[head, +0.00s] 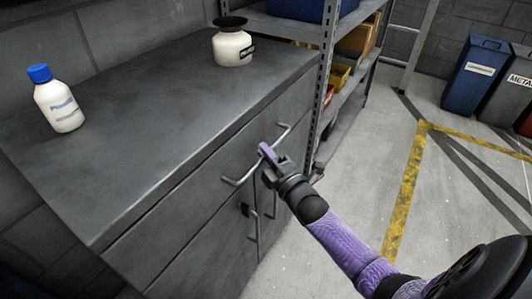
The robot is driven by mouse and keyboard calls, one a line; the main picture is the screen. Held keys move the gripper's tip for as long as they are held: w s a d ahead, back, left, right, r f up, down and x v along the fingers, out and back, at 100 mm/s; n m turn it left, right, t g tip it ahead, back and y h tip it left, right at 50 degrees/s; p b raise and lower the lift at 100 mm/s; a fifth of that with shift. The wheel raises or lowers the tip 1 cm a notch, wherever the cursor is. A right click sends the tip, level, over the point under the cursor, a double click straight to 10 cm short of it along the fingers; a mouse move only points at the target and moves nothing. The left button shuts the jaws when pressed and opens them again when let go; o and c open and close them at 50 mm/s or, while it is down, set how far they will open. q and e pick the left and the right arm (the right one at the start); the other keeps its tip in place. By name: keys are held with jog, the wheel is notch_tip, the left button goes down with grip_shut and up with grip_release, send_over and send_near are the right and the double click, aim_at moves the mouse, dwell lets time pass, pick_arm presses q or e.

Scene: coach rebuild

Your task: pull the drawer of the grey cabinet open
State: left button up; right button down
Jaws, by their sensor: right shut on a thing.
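The grey cabinet (165,130) fills the left and middle of the head view. Its drawer front (190,195) lies below the top edge and looks flush with the cabinet. A long grey bar handle (244,176) runs along the drawer front. My right gripper (267,156) comes in from the lower right and is shut on the middle of this handle, hiding that part of the bar. My left gripper is not in view.
A white bottle with a blue cap (60,103) and a white jar with a dark lid (233,47) stand on the cabinet. Door handles (254,226) lie below the drawer. A shelf rack (327,75) stands beyond the cabinet. Floor with yellow lines (402,200) is clear at right, before bins (474,80).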

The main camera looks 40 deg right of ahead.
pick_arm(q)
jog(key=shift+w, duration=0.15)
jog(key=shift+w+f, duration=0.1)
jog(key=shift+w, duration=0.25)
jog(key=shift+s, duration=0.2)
pick_arm(e)
jog(key=shift+s, duration=0.1)
